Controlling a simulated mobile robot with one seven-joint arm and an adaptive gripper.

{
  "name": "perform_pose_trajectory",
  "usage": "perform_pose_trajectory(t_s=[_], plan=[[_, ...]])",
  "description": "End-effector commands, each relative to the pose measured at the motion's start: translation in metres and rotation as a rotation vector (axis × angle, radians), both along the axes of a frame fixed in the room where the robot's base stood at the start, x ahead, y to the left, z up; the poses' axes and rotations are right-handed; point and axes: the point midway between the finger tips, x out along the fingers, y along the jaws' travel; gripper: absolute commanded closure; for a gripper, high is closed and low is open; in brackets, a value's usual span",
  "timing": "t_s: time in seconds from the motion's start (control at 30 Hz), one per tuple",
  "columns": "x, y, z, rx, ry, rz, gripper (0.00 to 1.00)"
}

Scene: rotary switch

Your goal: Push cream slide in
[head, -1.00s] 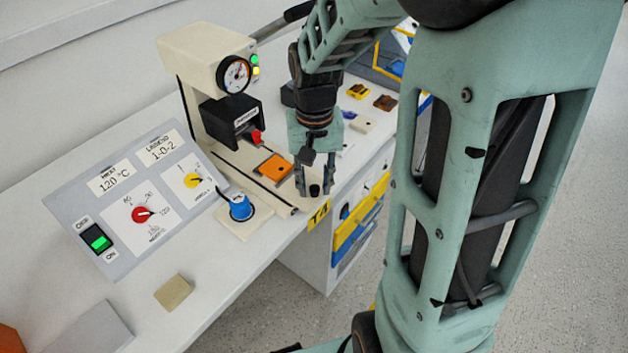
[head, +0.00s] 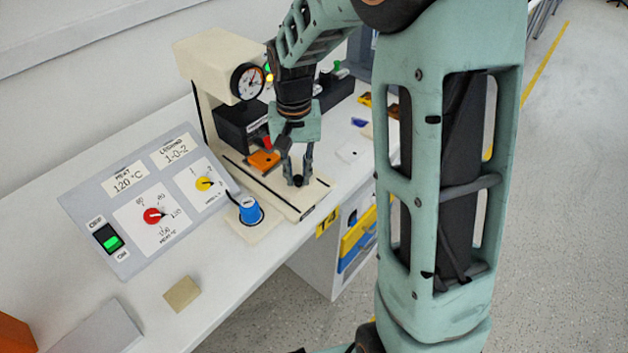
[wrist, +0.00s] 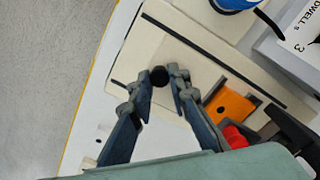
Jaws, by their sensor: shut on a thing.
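The cream slide (head: 273,178) lies in the track of the cream press base, with an orange pad (head: 264,160) at its inner part and a black knob (head: 298,181) at its outer part. In the wrist view the slide (wrist: 204,74) runs from the knob (wrist: 159,76) towards the orange pad (wrist: 230,106). My gripper (head: 299,178) points down and is shut on the black knob, one finger on each side. The orange pad is close to the dark press head and partly hidden by my gripper.
The press (head: 213,62) has a round gauge and a red part (head: 267,142) low at its front. A blue knob (head: 250,211) on a cream plate stands beside the base. A grey control panel (head: 150,205) is at left. The table's front edge is close.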

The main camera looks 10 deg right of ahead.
Motion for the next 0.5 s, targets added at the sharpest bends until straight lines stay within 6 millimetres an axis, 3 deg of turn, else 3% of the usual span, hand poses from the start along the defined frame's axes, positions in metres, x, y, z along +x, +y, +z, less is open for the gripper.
perform_pose_trajectory(t_s=[0.1,0.4,0.43,0.5], plan=[[0.0089,0.0056,0.0010,-0.001,-0.004,0.001,1.00],[0.0104,0.0064,0.0009,-0.001,-0.005,-0.001,1.00],[0.0104,0.0063,0.0009,-0.001,-0.006,-0.001,0.83],[0.0102,0.0063,0.0008,-0.001,-0.005,-0.001,0.75]])
